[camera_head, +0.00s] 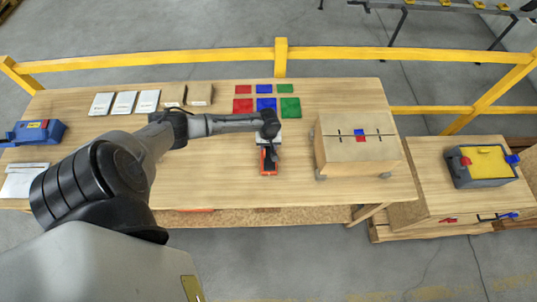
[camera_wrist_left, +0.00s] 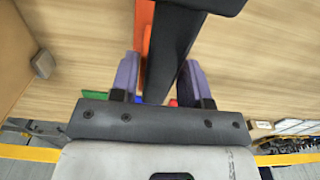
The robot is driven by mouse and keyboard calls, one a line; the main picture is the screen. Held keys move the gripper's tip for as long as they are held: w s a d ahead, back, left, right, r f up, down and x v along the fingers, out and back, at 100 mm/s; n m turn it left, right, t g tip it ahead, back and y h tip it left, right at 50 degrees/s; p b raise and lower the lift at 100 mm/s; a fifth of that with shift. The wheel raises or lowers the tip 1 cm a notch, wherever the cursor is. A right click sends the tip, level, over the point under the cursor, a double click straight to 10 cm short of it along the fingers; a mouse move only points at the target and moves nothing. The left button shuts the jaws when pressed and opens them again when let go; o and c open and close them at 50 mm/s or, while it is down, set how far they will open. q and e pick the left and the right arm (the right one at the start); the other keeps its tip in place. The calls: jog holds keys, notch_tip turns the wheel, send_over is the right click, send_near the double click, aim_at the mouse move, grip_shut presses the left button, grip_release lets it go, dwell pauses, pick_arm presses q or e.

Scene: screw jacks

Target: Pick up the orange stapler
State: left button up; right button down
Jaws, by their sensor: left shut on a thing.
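The orange stapler (camera_head: 268,162) is near the front edge of the wooden table, below the colored squares in the head view. It has an orange part and a dark part. My left gripper (camera_head: 271,146) reaches it from above and is shut on it. In the left wrist view, the two fingers (camera_wrist_left: 160,82) stand on either side of the stapler (camera_wrist_left: 178,40), whose orange and dark parts run up out of the frame. I cannot tell whether the stapler touches the table. My right gripper is not in view.
A blue case (camera_head: 38,131) is at the far left. A yellow-lidded toolbox (camera_head: 482,181) stands on the right table.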

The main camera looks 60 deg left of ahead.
pick_arm(q)
grip_shut()
dwell(0.4)
